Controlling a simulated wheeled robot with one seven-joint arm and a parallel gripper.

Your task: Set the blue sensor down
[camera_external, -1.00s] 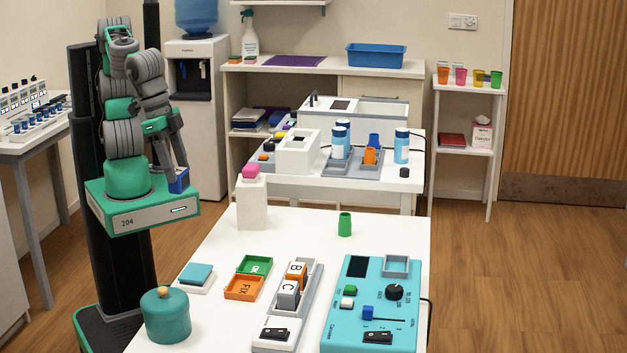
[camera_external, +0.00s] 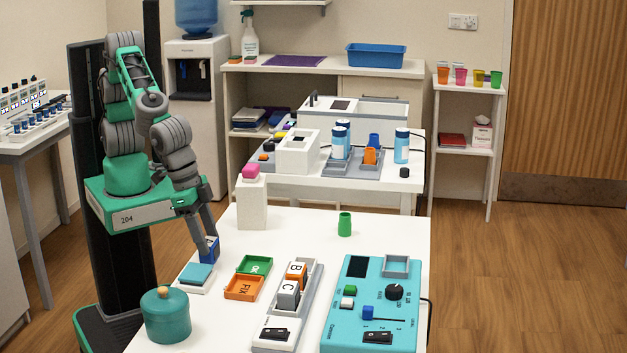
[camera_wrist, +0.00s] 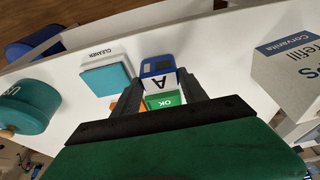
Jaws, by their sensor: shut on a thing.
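The blue sensor (camera_external: 211,252) is a small blue block at the end of my gripper (camera_external: 205,240), by the near table's left edge. In the wrist view the blue sensor (camera_wrist: 158,68) shows a white face marked A, between the two dark fingers of my gripper (camera_wrist: 160,84), which are shut on it. It is beside the teal cleaning pad (camera_external: 197,273); I cannot tell whether it touches the table. The green OK tray (camera_external: 254,265) and orange FIX tray (camera_external: 244,288) lie to its right, both looking empty.
A grey rack (camera_external: 309,276) holds blocks B (camera_external: 296,269) and C (camera_external: 288,292). A turquoise calibration device (camera_external: 345,323) stands right of it. A teal lidded pot (camera_external: 167,318) is at the front left, a white box (camera_external: 252,205) behind. Table around the green cup (camera_external: 345,224) is clear.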

